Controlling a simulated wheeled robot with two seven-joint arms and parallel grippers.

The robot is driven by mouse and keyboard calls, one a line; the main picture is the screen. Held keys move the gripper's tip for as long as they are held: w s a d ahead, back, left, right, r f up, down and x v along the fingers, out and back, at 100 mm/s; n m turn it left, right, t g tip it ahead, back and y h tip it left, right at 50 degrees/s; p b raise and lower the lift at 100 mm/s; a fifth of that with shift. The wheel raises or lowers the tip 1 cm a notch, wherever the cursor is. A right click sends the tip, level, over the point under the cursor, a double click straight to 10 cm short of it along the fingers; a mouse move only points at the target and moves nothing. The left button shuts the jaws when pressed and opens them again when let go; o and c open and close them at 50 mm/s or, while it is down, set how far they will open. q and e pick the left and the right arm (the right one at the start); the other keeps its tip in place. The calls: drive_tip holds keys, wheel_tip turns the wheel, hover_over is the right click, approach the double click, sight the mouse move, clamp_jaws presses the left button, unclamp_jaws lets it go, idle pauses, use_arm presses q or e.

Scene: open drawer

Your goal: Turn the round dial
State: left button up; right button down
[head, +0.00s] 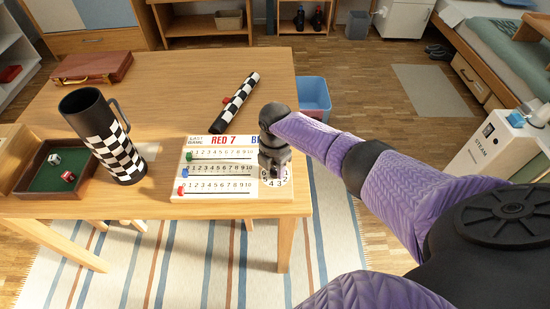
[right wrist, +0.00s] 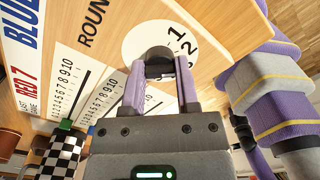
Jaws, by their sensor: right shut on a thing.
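The right wrist view shows more of the disc (right wrist: 143,42) with numbers 1 and 2 in sight. My right gripper (right wrist: 160,68) points down over the dial, with its fingers closed on the dial at the middle of the disc. In the head view the gripper (head: 274,160) hides most of the dial. My left gripper is not in view.
A checkered mug (head: 104,135) and a dice tray (head: 33,188) stand left of the board. A checkered tube (head: 236,102) lies behind it. Coloured sliders, one green (head: 189,156), sit on the board. A brown case (head: 92,67) lies at the back left.

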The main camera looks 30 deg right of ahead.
drive_tip(key=n+b, duration=0.1)
drive_tip(key=n, duration=0.8)
drive_tip(key=shift+n, duration=0.4)
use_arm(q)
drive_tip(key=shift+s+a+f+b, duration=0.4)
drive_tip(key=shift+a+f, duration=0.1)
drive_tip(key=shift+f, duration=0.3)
use_arm(e)
drive_tip(key=shift+n, duration=0.5)
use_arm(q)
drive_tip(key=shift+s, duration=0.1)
use_arm(e)
drive_tip(key=c, duration=0.6)
unclamp_jaws()
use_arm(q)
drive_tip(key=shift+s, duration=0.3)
use_arm(e)
drive_tip(key=shift+o, duration=1.2)
